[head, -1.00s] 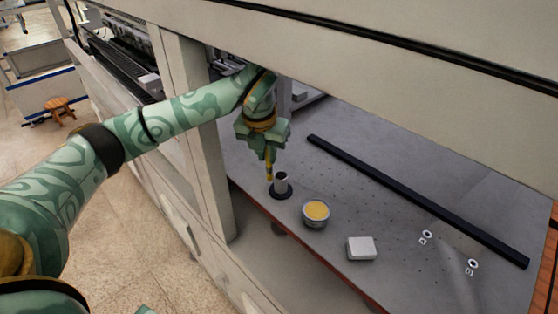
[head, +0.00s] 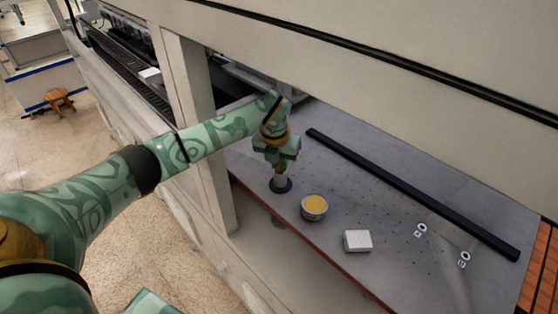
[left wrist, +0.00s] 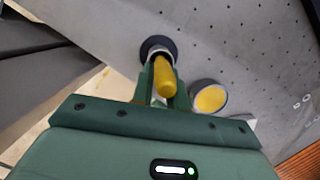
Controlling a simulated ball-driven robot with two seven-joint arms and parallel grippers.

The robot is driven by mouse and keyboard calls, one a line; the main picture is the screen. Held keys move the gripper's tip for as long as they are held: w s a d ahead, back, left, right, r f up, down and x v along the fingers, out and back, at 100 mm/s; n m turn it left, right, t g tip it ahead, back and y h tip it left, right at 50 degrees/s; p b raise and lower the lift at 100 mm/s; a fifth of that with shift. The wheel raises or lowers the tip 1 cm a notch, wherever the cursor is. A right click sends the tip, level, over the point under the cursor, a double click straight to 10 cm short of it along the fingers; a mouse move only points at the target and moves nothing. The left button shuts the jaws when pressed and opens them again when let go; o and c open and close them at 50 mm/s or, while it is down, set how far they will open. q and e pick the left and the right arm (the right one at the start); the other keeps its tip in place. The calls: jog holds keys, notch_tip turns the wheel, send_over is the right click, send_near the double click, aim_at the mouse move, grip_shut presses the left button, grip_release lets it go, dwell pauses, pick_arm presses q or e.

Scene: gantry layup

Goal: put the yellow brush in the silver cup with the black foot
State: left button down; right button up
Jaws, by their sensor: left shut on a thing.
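The silver cup (head: 281,182) stands upright on its round black foot (head: 281,188) near the front edge of the grey table. My left gripper (head: 280,166) points down directly over it, with its fingers close to the cup's rim. In the left wrist view the fingers are shut on the yellow brush (left wrist: 165,78), and its far end overlaps the mouth of the silver cup (left wrist: 158,52). I cannot tell how deep the brush's lower end is in the cup. In the head view the brush is mostly hidden by the gripper. My right gripper is not in view.
A round tin with yellow contents (head: 314,206) stands just right of the cup. A white block (head: 357,240) lies further right. A long black bar (head: 410,191) lies behind them. A pale gantry post (head: 205,170) and overhead beam (head: 400,90) frame my left arm.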

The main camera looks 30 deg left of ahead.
pick_arm(q)
jog(key=c, duration=1.7)
grip_release()
jog(key=shift+f, duration=0.1)
jog(key=shift+c, duration=0.2)
jog(key=o, duration=0.4)
jog(key=shift+c, duration=0.2)
jog(key=shift+r, duration=0.35)
jog(key=b+v, duration=0.1)
jog(key=v, duration=0.6)
jog(key=shift+s, duration=0.1)
